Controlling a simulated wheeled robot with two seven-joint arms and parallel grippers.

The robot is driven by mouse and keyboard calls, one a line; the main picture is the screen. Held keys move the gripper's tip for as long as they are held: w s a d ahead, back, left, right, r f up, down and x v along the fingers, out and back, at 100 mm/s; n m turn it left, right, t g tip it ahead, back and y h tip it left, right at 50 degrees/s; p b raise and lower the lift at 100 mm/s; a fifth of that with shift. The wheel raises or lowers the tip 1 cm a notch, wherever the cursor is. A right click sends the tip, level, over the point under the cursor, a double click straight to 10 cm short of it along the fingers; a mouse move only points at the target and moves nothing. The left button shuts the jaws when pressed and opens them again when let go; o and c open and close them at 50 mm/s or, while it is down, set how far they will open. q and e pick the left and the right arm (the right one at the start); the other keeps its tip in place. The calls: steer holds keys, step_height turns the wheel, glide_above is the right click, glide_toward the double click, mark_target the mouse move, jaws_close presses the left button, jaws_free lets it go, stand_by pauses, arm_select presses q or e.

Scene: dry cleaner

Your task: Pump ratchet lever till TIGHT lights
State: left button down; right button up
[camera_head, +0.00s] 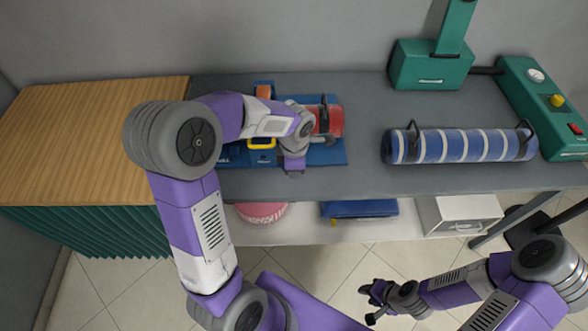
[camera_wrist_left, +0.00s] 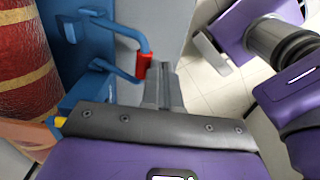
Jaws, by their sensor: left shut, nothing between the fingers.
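The blue ratchet lever (camera_wrist_left: 125,32) shows in the left wrist view, with a red grip (camera_wrist_left: 143,66) at its end. My left gripper (camera_wrist_left: 165,80) is shut and empty just right of the red grip; I cannot tell whether they touch. In the head view my left gripper (camera_head: 293,166) is at the front edge of the blue fixture (camera_head: 328,156), and my arm hides much of it. A red roll with gold bands (camera_wrist_left: 25,65) lies beside the lever; it also shows in the head view (camera_head: 331,121). No lit TIGHT lamp can be made out.
A blue roll with pale bands (camera_head: 455,146) lies on the grey table (camera_head: 365,180), right of the fixture. A wooden counter (camera_head: 90,130) is at left. My right gripper (camera_head: 368,304) is low, in front of the table.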

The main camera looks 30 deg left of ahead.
arm_select(q)
step_height(320, 180, up, 13)
steer(key=p, duration=0.4)
steer(key=shift+s+d, duration=0.2)
steer(key=shift+s, duration=0.2)
steer(key=shift+f, duration=0.2)
steer(key=s+d+f+m+h, duration=0.15)
steer(key=d+f+m, duration=0.3)
steer(key=f, duration=0.45)
steer(key=d+f+m+h, duration=0.2)
steer(key=d+f+m, duration=0.3)
steer(key=f, duration=0.4)
steer(key=s+d+f+m, duration=0.2)
steer(key=s+f+m, duration=0.4)
steer(key=f, duration=0.1)
steer(key=s+d+f+m+h, duration=0.1)
steer(key=s+d+f+m, duration=0.1)
steer(key=s+f+m, duration=0.3)
step_height(320, 180, down, 2)
steer(key=shift+s+d+f+m, duration=0.15)
steer(key=shift+s+d+m, duration=0.25)
steer(key=shift+m, duration=0.15)
